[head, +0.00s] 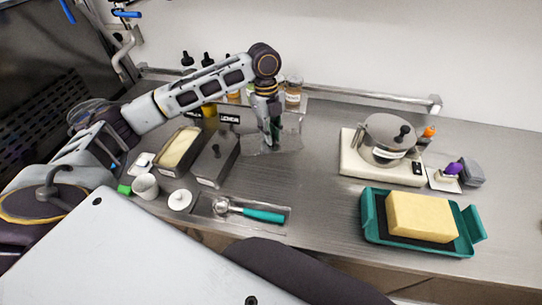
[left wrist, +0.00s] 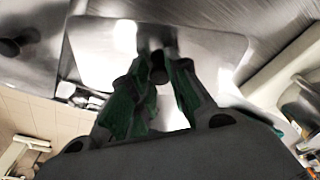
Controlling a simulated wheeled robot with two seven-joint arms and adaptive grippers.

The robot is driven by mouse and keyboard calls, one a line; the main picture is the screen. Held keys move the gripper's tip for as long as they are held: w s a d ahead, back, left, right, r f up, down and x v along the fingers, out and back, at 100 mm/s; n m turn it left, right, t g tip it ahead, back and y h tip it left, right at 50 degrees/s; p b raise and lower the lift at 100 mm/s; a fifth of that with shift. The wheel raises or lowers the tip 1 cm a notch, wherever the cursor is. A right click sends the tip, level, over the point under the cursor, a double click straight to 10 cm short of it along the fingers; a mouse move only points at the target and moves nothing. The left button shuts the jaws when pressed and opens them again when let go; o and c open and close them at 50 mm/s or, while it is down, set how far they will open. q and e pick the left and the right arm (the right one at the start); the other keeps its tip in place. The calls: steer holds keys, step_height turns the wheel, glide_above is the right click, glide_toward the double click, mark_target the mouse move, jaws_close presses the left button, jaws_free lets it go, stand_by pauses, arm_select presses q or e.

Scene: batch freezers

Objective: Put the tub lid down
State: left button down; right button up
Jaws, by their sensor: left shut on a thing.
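My left gripper (head: 274,143) is over the back middle of the steel counter, pointing down. In the left wrist view the green-padded fingers (left wrist: 157,85) are closed around the black knob (left wrist: 158,70) of a flat steel tub lid (left wrist: 215,48). In the head view this lid (head: 291,140) shows as a shiny sheet under the gripper; I cannot tell whether it touches the counter. An open tub of pale yellow ice cream (head: 178,150) stands to the left. Beside it is a tub with its knobbed lid on (head: 214,160). My right gripper is not in view.
A lidded pot on a cream base (head: 385,140) and a teal tray (head: 372,222) with a yellow block (head: 422,217) stand at the right. A scoop with a teal handle (head: 262,215) lies in front. Jars (head: 293,90) and bottles line the back. The counter's middle is clear.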

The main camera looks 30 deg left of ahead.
arm_select(q)
step_height(320, 180, down, 4)
steer(key=shift+r, duration=0.1)
steer(key=shift+f, duration=2.65)
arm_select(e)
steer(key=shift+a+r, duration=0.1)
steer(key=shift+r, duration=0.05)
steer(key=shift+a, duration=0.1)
arm_select(q)
steer(key=c, duration=1.4)
jaws_free()
steer(key=shift+o, duration=0.3)
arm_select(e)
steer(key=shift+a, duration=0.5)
